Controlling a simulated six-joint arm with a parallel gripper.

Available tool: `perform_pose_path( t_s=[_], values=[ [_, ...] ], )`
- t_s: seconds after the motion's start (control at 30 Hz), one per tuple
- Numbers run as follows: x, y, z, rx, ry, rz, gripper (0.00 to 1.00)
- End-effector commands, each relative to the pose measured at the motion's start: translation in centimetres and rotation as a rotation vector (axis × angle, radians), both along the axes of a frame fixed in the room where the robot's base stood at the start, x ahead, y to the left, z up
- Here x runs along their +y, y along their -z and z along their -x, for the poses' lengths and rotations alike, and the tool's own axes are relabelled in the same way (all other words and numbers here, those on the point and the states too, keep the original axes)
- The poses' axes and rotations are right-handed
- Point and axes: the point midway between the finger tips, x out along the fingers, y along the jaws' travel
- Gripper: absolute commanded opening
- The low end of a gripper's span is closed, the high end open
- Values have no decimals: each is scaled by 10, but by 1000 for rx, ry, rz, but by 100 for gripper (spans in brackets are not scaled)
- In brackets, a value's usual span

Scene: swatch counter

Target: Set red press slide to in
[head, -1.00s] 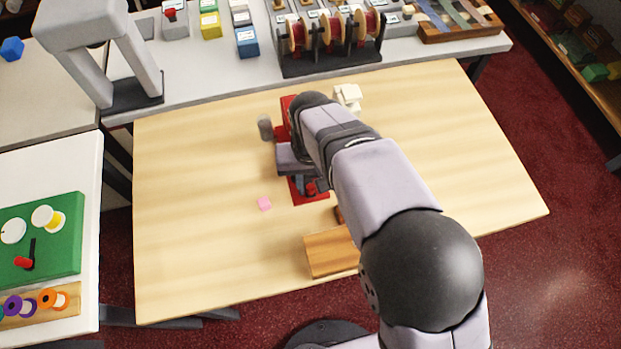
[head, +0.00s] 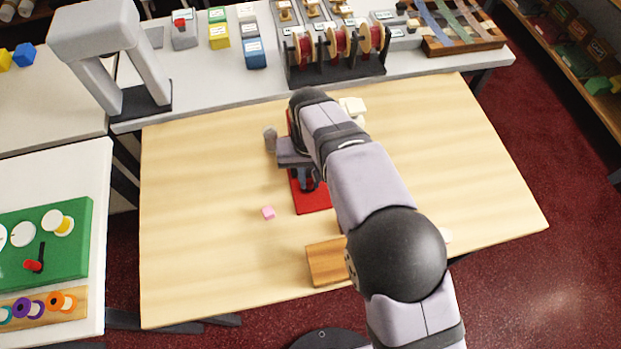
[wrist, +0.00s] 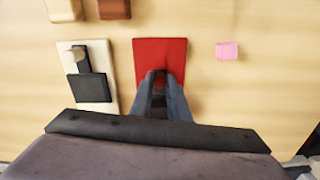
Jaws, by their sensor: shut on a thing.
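The red press slide shows as a red base plate lying on the wooden table; its bare front end (head: 313,200) shows in the head view, and its plate (wrist: 160,52) is centred in the wrist view. My gripper (head: 308,184) is over the plate with its fingers pointing down. In the wrist view the fingertips (wrist: 162,78) are close together, shut on the slide's handle, of which only a dark bit shows between them. My arm and gripper hide the back part of the plate and most of the handle.
A small pink block (head: 268,213) lies left of the plate and a wooden block (head: 326,262) in front. A cream plate with a black slider (wrist: 92,88) lies beside the red plate in the wrist view. A grey post (head: 270,138) stands left of my gripper. The table's left side is clear.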

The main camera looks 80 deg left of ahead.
Motion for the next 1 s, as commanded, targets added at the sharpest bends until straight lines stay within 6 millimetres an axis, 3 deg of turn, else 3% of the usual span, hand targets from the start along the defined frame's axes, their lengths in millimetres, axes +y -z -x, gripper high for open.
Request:
perform_pose_path(
  t_s=[0.13,0.17,0.2,0.23,0.63,1.0],
  values=[
    [1,-1,0,0,0,-5,0],
    [1,-1,0,0,0,-5,22],
    [1,-1,0,0,0,-5,32],
    [1,-1,0,0,0,-5,34],
    [1,-5,0,0,0,-4,34],
    [1,-51,0,0,0,-7,34]
  ],
)
